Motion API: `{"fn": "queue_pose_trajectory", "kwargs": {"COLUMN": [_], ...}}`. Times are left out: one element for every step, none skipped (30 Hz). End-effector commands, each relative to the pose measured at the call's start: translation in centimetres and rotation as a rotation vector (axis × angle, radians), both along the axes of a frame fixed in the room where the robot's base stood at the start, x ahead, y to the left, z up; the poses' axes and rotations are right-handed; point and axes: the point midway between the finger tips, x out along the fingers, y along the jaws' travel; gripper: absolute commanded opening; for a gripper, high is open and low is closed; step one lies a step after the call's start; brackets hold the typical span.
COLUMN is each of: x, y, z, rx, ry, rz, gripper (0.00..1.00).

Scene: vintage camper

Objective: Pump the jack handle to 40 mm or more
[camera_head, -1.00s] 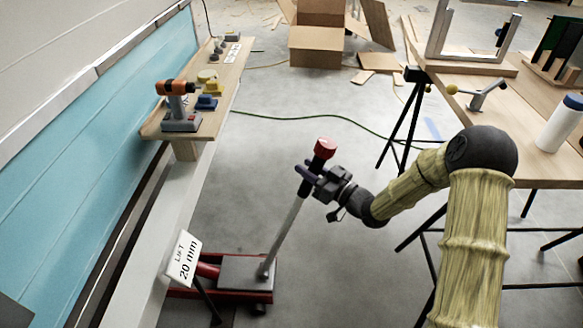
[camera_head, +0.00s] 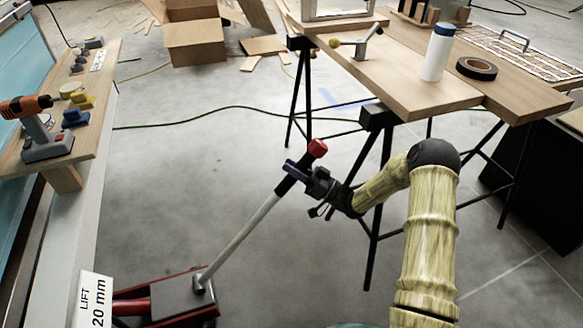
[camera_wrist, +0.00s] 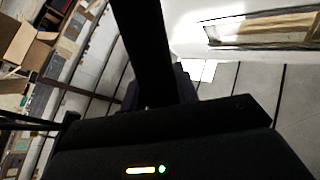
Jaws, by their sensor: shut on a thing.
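The jack handle (camera_head: 240,238) is a pale rod with a dark grip and a red end cap (camera_head: 317,148). It leans up and to the right from the red and grey jack (camera_head: 180,298) at the lower left. My gripper (camera_head: 297,177) is shut around the dark grip, just below the red cap. In the wrist view the dark handle (camera_wrist: 146,45) runs up from my gripper; the fingertips are mostly hidden there. A white sign (camera_head: 95,300) beside the jack reads "LIFT 20 mm".
A wooden shelf (camera_head: 100,85) with a drill (camera_head: 35,125) runs along the left. A workbench on black trestles (camera_head: 420,85) stands at the right, its legs close behind my arm. A green cable (camera_head: 220,108) crosses the floor.

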Motion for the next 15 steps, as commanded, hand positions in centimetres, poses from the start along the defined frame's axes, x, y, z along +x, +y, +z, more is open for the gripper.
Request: {"fn": "queue_pose_trajectory", "kwargs": {"x": [0.12, 0.13, 0.16, 0.18, 0.19, 0.21, 0.23, 0.23, 0.26, 0.28, 0.3, 0.31, 0.32, 0.32, 0.32], "y": [-0.34, -0.38, -0.43, -0.46, -0.5, -0.55, -0.59, -0.62, -0.69, -0.74, -0.77, -0.81, -0.82, -0.82, -0.8], "z": [-0.51, -0.57, -0.63, -0.69, -0.72, -0.77, -0.8, -0.83, -0.88, -0.91, -0.93, -0.96, -0.98, -0.99, -1.02], "rx": [0.003, 0.005, 0.006, 0.006, 0.007, 0.006, 0.006, 0.006, 0.005, 0.004, 0.004, 0.004, 0.004, 0.004, 0.004], "ry": [0.006, 0.007, 0.009, 0.01, 0.011, 0.013, 0.014, 0.015, 0.016, 0.016, 0.016, 0.018, 0.018, 0.018, 0.018], "rz": [-0.003, -0.002, -0.002, -0.001, -0.002, -0.003, -0.004, -0.004, -0.006, -0.008, -0.009, -0.009, -0.01, -0.01, -0.01], "gripper": [0.0, 0.0, 0.0, 0.0, 0.0, 0.0, 0.0, 0.0, 0.0, 0.0, 0.0, 0.0, 0.0, 0.32, 0.4]}}
